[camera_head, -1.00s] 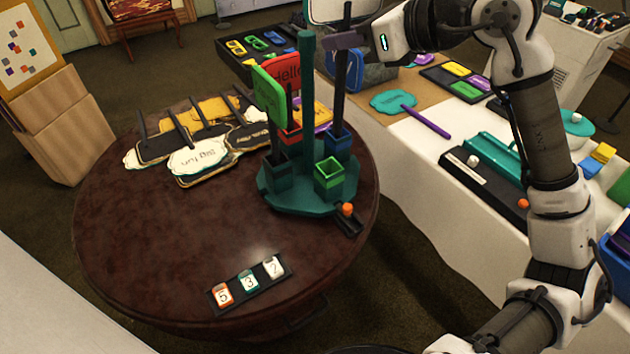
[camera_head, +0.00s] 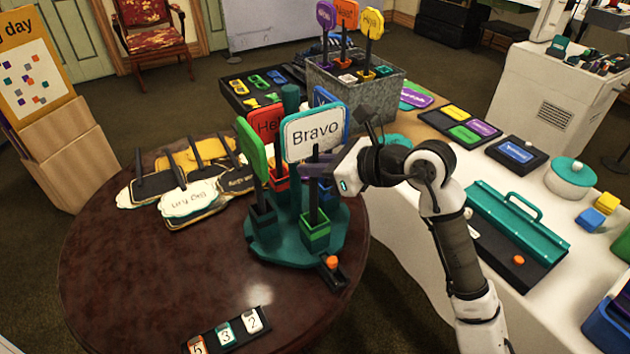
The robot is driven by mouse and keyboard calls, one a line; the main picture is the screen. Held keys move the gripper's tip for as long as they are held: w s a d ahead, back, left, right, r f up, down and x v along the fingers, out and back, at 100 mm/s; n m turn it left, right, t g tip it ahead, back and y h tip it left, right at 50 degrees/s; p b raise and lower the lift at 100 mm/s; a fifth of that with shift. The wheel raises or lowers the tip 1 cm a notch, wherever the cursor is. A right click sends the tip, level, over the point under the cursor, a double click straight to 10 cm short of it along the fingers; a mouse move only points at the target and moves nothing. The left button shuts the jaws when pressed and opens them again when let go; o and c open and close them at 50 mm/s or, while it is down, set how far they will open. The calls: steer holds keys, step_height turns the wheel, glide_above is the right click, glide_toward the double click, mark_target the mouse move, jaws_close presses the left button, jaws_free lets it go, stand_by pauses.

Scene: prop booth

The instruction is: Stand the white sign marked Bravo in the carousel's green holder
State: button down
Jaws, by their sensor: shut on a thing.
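The white sign marked Bravo (camera_head: 316,132) stands upright, face toward me, above the carousel (camera_head: 270,252) on the round table. Its dark stick (camera_head: 313,196) runs down to the green holder (camera_head: 315,236), and the lower end appears to be inside it. I cannot tell whether it rests on the bottom. My gripper (camera_head: 320,167) comes in from the right and is shut on the stick just below the sign plate. The fingertips are partly hard to make out against the dark stick.
Close by on the carousel stand a green sign (camera_head: 248,148), a red sign (camera_head: 267,122) and a blue sign (camera_head: 331,97) partly hidden behind Bravo. A galvanized bin (camera_head: 355,98) with signs stands behind. The table's front (camera_head: 130,290) is mostly clear.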

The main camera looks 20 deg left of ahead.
steer(key=shift+f, duration=2.35)
steer(key=shift+f+b, duration=0.45)
steer(key=shift+b, duration=0.1)
steer(key=c, duration=1.4)
jaws_free()
steer(key=shift+r, duration=0.1)
steer(key=shift+r+p, duration=0.6)
steer(key=shift+p, duration=0.3)
steer(key=b, duration=0.4)
glide_toward(315, 183)
steer(key=shift+w+d+f, duration=0.1)
steer(key=shift+d+f, duration=0.05)
steer(key=shift+d, duration=0.7)
